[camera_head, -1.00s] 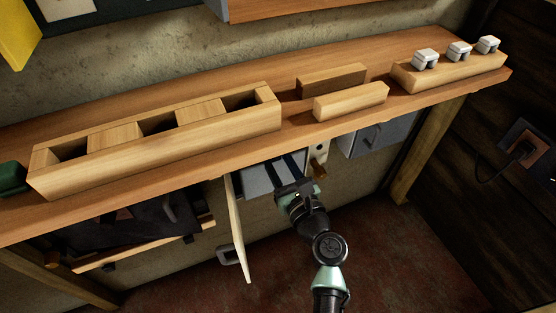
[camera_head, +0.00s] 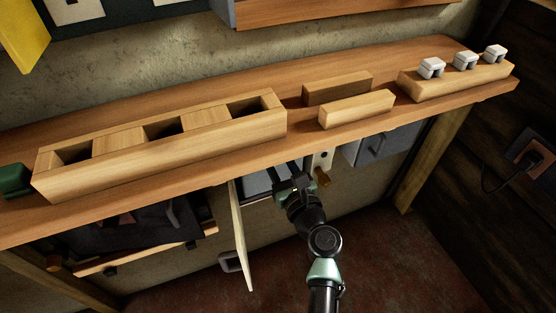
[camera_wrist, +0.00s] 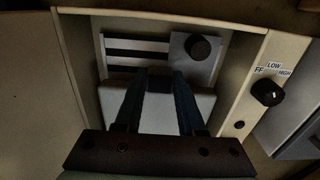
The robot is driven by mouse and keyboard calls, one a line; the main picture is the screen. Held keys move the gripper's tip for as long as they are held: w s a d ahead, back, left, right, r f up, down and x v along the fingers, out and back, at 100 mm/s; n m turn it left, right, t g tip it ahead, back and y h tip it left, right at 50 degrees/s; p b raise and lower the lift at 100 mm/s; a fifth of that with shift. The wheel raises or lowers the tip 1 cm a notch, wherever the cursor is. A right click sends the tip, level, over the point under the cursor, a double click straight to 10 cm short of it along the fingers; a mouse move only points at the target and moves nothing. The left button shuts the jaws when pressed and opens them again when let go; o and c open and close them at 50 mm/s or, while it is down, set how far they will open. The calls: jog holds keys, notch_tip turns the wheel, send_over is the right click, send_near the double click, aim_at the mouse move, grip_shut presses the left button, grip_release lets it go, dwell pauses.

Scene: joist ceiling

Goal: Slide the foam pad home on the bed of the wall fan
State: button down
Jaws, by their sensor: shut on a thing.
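The wall fan (camera_wrist: 258,65) is an open pale housing with its door (camera_head: 243,240) swung out to the left. A pale slab that looks like the foam pad (camera_wrist: 115,102) lies inside, across the front of the bed. My gripper (camera_wrist: 159,78) reaches into the housing and is shut on the pad, its dark fingers over the pad's middle. Behind the pad are dark and light slats (camera_wrist: 135,50) and a grey plate with a round black knob (camera_wrist: 201,47). The pad's underside is hidden. In the head view my gripper (camera_head: 288,185) is under the shelf edge.
A dial marked LOW and HIGH (camera_wrist: 267,92) is on the housing's right face. A wooden shelf (camera_head: 310,145) overhangs the fan, bearing a slotted wooden block (camera_head: 170,150) and smaller blocks. A grey box (camera_head: 375,147) stands to the right.

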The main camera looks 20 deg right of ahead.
jog(key=shift+c, duration=2.1)
grip_release()
jog(key=shift+w, duration=0.15)
jog(key=s+p, duration=0.3)
jog(key=s, duration=1)
jog(key=shift+d, duration=0.2)
